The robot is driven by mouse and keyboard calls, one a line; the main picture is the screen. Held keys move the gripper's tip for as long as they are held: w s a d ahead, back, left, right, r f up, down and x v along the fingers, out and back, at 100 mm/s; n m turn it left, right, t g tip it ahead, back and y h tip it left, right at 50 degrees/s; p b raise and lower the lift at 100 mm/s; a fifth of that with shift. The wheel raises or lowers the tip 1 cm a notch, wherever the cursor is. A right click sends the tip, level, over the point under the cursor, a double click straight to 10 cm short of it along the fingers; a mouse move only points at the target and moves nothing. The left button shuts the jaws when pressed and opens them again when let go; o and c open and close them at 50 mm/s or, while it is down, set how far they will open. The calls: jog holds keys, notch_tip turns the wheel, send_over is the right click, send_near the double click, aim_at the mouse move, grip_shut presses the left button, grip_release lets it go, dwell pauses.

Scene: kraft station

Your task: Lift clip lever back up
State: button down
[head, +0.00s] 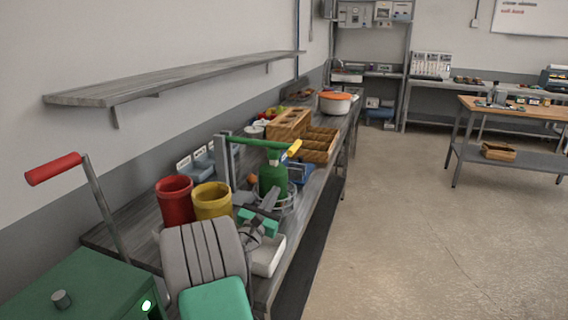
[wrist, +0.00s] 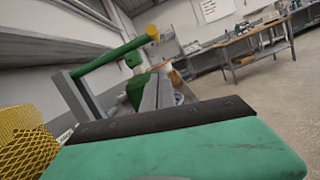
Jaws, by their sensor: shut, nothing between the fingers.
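The clip lever is a green bar (head: 258,143) with a yellow tip (head: 294,149), on a grey upright frame (head: 224,160) on the left bench. It lies nearly level above a green bottle (head: 272,176). The wrist view also shows the green lever (wrist: 108,56), its yellow tip (wrist: 152,33), and part of the green bottle (wrist: 135,90). My gripper (head: 272,192) is shut and empty, in front of the bottle and below the lever's yellow tip. It appears apart from the lever. Its grey fingers (wrist: 158,88) overlap the bottle's right side in the wrist view.
A red container (head: 174,202) and a yellow one (head: 212,201) stand left of the frame. A white tray (head: 268,256) lies at the bench's front edge. A wooden crate (head: 318,146) stands behind. A wall shelf (head: 180,80) hangs above; the floor right is clear.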

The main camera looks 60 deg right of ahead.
jog(key=shift+d, duration=0.1)
jog(key=d+r+p, duration=0.4)
jog(key=d+r, duration=0.2)
jog(key=d, duration=0.3)
jog(key=shift+w+d+r, duration=0.15)
jog(key=shift+w+d, duration=0.05)
jog(key=shift+d, duration=0.1)
